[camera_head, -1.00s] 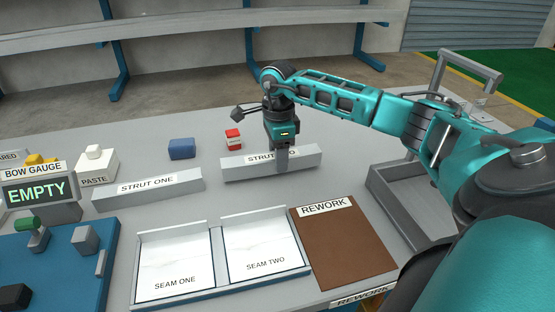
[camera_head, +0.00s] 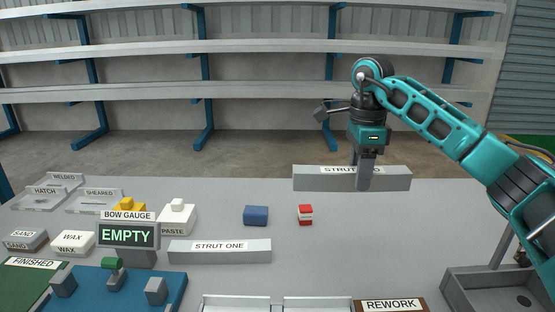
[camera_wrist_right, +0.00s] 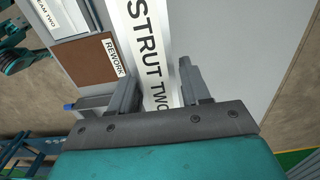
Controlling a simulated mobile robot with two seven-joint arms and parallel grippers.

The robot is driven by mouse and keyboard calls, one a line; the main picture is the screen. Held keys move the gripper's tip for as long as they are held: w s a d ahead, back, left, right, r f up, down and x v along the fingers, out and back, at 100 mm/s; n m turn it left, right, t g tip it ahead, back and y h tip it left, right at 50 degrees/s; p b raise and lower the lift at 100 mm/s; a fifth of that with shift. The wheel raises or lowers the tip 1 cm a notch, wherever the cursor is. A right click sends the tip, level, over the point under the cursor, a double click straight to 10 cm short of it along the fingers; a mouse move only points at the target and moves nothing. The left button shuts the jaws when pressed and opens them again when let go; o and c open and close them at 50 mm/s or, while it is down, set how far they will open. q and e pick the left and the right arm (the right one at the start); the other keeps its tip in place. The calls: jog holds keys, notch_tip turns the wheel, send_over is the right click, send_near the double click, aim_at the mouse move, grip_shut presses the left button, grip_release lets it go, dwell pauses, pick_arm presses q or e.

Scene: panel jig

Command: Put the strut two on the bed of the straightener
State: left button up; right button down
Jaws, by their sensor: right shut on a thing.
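Strut two (camera_head: 318,183) is a long light-grey bar with a white label, held up above the far part of the table and roughly level. My right gripper (camera_head: 363,184) is shut on it from above, a little right of its middle, and partly covers the label. In the right wrist view, strut two (camera_wrist_right: 145,50) runs between the two fingers (camera_wrist_right: 158,78). No label in view names the straightener, and I cannot tell which fixture it is. My left gripper is not in view.
Strut one (camera_head: 220,257) lies on the table at centre left. A blue block (camera_head: 256,215) and a red-and-white block (camera_head: 305,219) stand behind it. The bow gauge display (camera_head: 128,236) reads EMPTY above a blue fixture (camera_head: 172,292). A grey tray (camera_head: 462,290) stands at the right.

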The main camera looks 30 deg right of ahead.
jog(key=s+a+f+n+p, duration=0.2)
jog(key=a+f+n, duration=0.2)
jog(key=a+n, duration=0.7)
jog(key=s+a+f+n+p, duration=0.2)
jog(key=s+a+f+n, duration=0.1)
jog(key=a+n, duration=0.9)
jog(key=shift+f+n, duration=0.35)
jog(key=shift+n, duration=0.05)
